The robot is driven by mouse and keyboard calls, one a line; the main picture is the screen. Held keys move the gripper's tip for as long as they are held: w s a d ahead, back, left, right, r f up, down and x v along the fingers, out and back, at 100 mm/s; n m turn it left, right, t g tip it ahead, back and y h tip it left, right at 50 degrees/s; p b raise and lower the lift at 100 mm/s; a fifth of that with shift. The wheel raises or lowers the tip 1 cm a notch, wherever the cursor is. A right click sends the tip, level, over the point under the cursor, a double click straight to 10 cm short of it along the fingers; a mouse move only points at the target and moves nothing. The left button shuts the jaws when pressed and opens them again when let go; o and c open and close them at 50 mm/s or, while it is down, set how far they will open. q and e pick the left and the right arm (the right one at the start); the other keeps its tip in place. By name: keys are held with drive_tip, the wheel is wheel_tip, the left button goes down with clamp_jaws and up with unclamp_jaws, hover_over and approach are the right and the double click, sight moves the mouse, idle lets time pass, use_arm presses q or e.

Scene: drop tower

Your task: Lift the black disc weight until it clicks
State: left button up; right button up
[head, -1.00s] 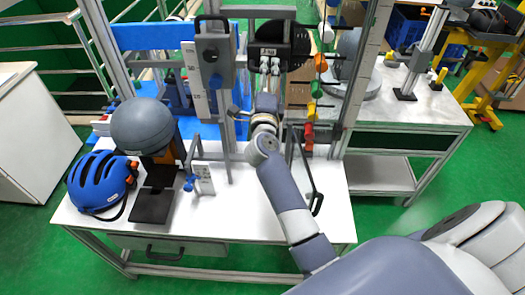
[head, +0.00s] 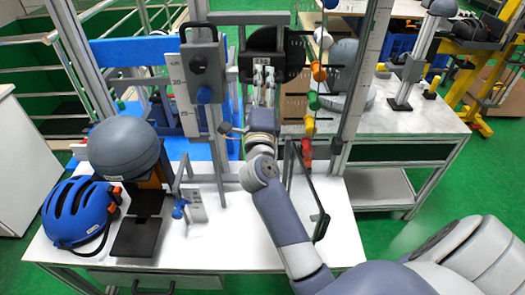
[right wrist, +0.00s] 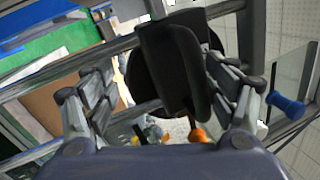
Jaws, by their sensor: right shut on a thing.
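The black disc weight (head: 263,40) is in the frame of the drop tower, just below its top crossbar. Its dark face also shows in the right wrist view (right wrist: 137,82), behind a dark upright grip block (right wrist: 172,62). My right gripper (head: 263,76) reaches up in front of the disc and covers its lower part. The contact points are partly hidden. My left gripper is not in view.
A grey carriage (head: 203,66) hangs on the post left of the disc. A grey dome headform (head: 123,148) and a blue helmet (head: 80,212) are at the left of the white table (head: 225,238). Coloured knobs (head: 312,100) line the right side, near an open clear panel (head: 308,190).

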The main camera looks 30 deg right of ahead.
drive_tip(key=shift+s+a+f+g+p, duration=0.3)
drive_tip(key=shift+s+f+p, duration=0.2)
drive_tip(key=shift+f, duration=0.15)
drive_tip(key=c, duration=0.5)
drive_tip(key=shift+s+a+r+p, duration=0.3)
drive_tip(key=shift+s+a, duration=0.25)
drive_tip(key=shift+s, duration=0.25)
drive_tip(key=shift+s+a+r+p, duration=0.15)
drive_tip(key=shift+s+a+p, duration=0.3)
drive_tip(key=shift+s, duration=0.3)
drive_tip(key=c, duration=0.4)
drive_tip(key=shift+s+a+r+p, duration=0.2)
drive_tip(key=shift+s+a+r, duration=0.25)
drive_tip(key=shift+s, duration=0.45)
drive_tip(key=shift+s+a+r+p, duration=0.25)
drive_tip(key=shift+s+a, duration=0.4)
drive_tip(key=shift+s, duration=0.3)
drive_tip(key=shift+s+a+r+p, duration=0.25)
drive_tip(key=shift+s+a, duration=0.3)
drive_tip(key=shift+s, duration=0.35)
drive_tip(key=shift+c, duration=0.2)
